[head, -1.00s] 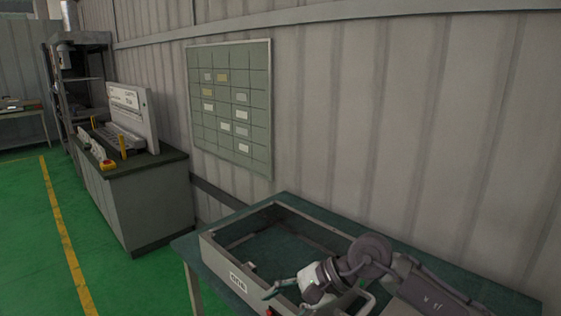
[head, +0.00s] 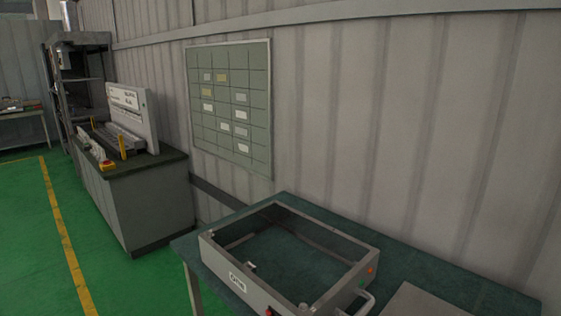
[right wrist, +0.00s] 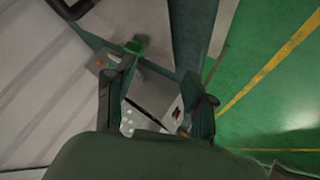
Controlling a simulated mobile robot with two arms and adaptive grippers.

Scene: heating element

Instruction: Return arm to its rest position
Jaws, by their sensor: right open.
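My right gripper (right wrist: 160,62) shows in the right wrist view with its two dark fingers spread apart and nothing held between them. A pale panel with small round marks (right wrist: 128,122) shows between and behind the fingers; I cannot tell what it belongs to. My right arm and gripper are out of the head view. My left gripper is in neither view. In the head view a grey rectangular frame-like unit (head: 328,231) with a front label and a handle lies on the green table (head: 455,278). No gripper shows over it.
A flat grey piece (head: 425,303) lies right of the unit. A wall with a planning board (head: 231,102) stands close behind the table. A bench with a machine (head: 128,122) stands at left. Green floor with a yellow line (head: 66,240) is clear at left.

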